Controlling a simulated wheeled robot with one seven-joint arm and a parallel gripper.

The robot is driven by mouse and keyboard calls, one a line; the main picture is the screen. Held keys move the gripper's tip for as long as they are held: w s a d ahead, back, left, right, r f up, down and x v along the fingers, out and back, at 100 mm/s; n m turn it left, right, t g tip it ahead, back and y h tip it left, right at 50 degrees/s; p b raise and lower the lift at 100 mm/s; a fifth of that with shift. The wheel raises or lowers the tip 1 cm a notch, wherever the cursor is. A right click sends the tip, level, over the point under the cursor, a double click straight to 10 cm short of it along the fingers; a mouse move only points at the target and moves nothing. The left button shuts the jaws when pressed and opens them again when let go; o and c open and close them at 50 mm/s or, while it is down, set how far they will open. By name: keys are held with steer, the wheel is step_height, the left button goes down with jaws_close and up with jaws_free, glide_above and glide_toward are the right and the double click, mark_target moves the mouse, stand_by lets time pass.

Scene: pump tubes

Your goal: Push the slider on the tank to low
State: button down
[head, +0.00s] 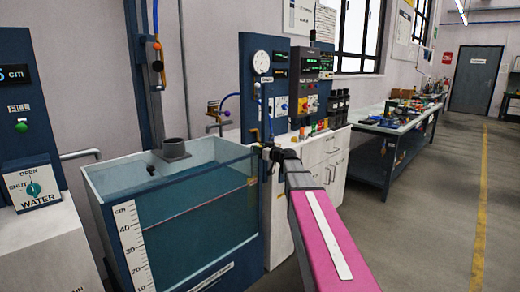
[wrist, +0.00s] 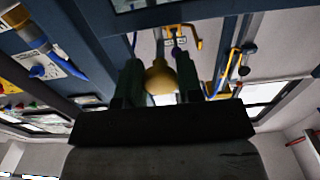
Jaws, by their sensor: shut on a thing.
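The tank (head: 175,240) is a clear-walled box of bluish water on the left in the head view, with a white cm scale (head: 132,245) on its front. A thin red line runs along its right side. My gripper (head: 264,152) is at the tank's far right corner, by its upper rim. In the wrist view my gripper (wrist: 160,80) has its two dark fingers on either side of a round yellow knob (wrist: 159,77), and it is shut on it. The knob's base is hidden. I cannot read any low or high mark on the slider.
A blue panel (head: 255,45) with a gauge and switches stands behind my gripper, above a white cabinet (head: 325,165). A water control box (head: 35,190) is at the far left. A workbench (head: 395,125) stands further back; the floor at right is clear.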

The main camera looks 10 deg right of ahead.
steer(key=c, duration=0.8)
jaws_free()
steer(key=shift+f, duration=0.3)
steer(key=shift+o, duration=0.2)
steer(key=shift+r, duration=0.1)
steer(key=v, duration=1.1)
steer(key=shift+a, duration=0.1)
